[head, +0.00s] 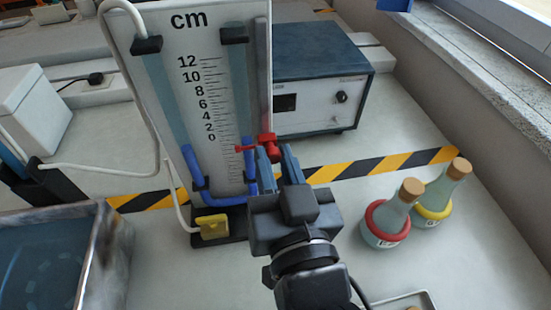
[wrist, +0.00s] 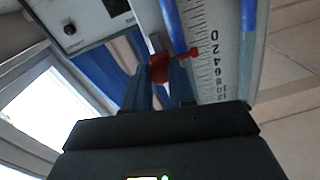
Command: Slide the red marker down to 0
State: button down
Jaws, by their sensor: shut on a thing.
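The red marker (head: 267,140) sits on the right edge rail of the upright white cm scale board (head: 197,62), its thin pointer reaching left across the right tube. In the head view the pointer looks level with or slightly below the 0. In the wrist view, where the scale is upside down, the marker (wrist: 160,68) has its pointer tip beside the 2 to 4 marks, so the exact reading is unclear. My gripper (head: 275,150) is shut on the marker from the front; its two dark fingers (wrist: 160,84) flank the red body.
Blue liquid fills the U-tube's bottom (head: 215,200). A yellow clip (head: 213,226) sits on the base. A blue-topped instrument box (head: 322,85) stands behind right. Two flasks, red-ringed (head: 390,220) and yellow-ringed (head: 440,200), stand right. A metal-rimmed tank (head: 100,245) is at left.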

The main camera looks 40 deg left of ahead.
jog(key=shift+f, duration=0.3)
jog(key=c, duration=0.9)
grip_release()
jog(key=shift+r, duration=0.1)
jog(key=shift+c, duration=0.2)
jog(key=b+v, duration=0.1)
jog(key=v, duration=0.6)
jog(key=shift+s+d, duration=0.2)
jog(key=shift+d, duration=0.15)
